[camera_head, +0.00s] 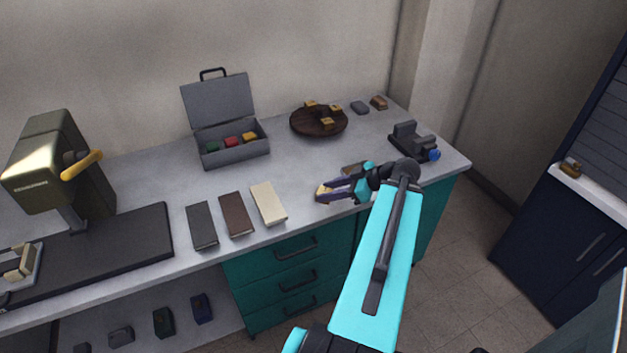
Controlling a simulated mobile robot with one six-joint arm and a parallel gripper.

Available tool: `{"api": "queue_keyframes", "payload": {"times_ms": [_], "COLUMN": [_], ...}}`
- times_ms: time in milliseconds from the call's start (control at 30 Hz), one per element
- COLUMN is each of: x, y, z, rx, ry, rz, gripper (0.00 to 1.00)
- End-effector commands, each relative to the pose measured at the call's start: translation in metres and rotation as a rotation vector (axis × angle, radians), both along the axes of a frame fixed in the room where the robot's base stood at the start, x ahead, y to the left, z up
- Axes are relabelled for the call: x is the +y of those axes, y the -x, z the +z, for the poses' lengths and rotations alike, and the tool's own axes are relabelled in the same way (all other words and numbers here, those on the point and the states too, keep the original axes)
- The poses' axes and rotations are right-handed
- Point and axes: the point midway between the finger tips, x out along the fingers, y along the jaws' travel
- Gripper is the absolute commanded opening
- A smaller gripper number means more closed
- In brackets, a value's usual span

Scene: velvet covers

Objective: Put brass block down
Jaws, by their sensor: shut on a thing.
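My gripper (325,193) reaches in from the right over the front part of the grey worktop (330,155). It is shut on a small brass block (322,190), of which only a little shows between the dark purple fingers. I cannot tell whether the block touches the worktop or hangs just above it.
An open grey metal box (235,155) holds coloured pieces. Three flat blocks (236,215) lie left of my gripper. A brownish item (352,169) is partly hidden behind my gripper. A dark vise (412,142) stands right. A machine (48,165) fills the left. Bare worktop lies around my gripper.

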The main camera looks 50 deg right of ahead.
Motion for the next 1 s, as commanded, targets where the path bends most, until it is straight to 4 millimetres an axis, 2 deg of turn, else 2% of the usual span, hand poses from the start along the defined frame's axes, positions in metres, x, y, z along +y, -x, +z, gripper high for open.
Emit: {"api": "queue_keyframes", "payload": {"times_ms": [533,1000], "x": [0.002,-0.027], "y": [-0.005,-0.057], "z": [-0.004,-0.004], "rx": [0.0,0.0], "ry": [0.002,-0.001], "rz": [0.003,0.003], "gripper": [0.0,0.0]}}
